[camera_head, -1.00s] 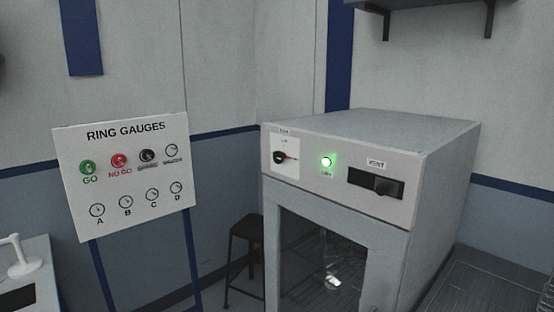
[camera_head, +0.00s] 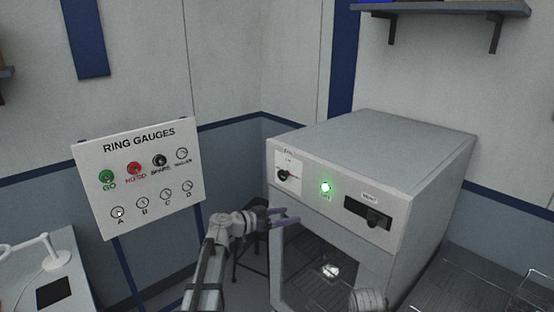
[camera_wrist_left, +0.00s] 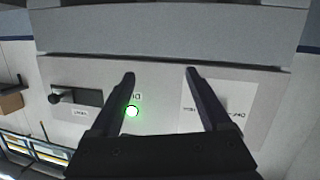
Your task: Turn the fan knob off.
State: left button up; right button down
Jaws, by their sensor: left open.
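The fan knob (camera_head: 283,175) is a dark round knob with a red pointer toward the right, on a white plate at the upper left of the grey cabinet's front. My left gripper (camera_head: 291,214) is open and empty, below the knob and apart from it in the head view. In the left wrist view the open fingers (camera_wrist_left: 161,73) reach over the panel. The white fan plate (camera_wrist_left: 232,112) shows beside the right-hand finger there; the knob itself cannot be made out, likely behind that finger.
A lit green lamp (camera_head: 325,188) sits right of the knob, then a black vent slider (camera_head: 368,214). The grey cabinet (camera_head: 375,150) has a glazed opening below. A ring gauge board (camera_head: 140,160) stands left. A dark stool is partly behind my left arm.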

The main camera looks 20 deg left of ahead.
aim_at(281, 176)
pick_arm(q)
jog(key=w+a+r+n+t+y+p, duration=0.15)
jog(key=a+r+t, duration=0.25)
jog(key=a+r, duration=0.5)
jog(key=shift+m, duration=0.25)
jog(key=shift+a+f+x, duration=0.1)
jog(key=shift+f+x, duration=0.1)
jog(key=shift+x, duration=1.15)
jog(key=shift+a+f+x, duration=0.1)
jog(key=shift+f+x, duration=0.1)
jog(key=shift+x, duration=1.15)
jog(key=shift+a+f+x, duration=0.1)
jog(key=shift+f+x, duration=0.05)
jog(key=shift+x, duration=1.25)
pick_arm(e)
jog(key=shift+r, duration=1.65)
pick_arm(q)
jog(key=shift+w, duration=0.15)
grip_shut()
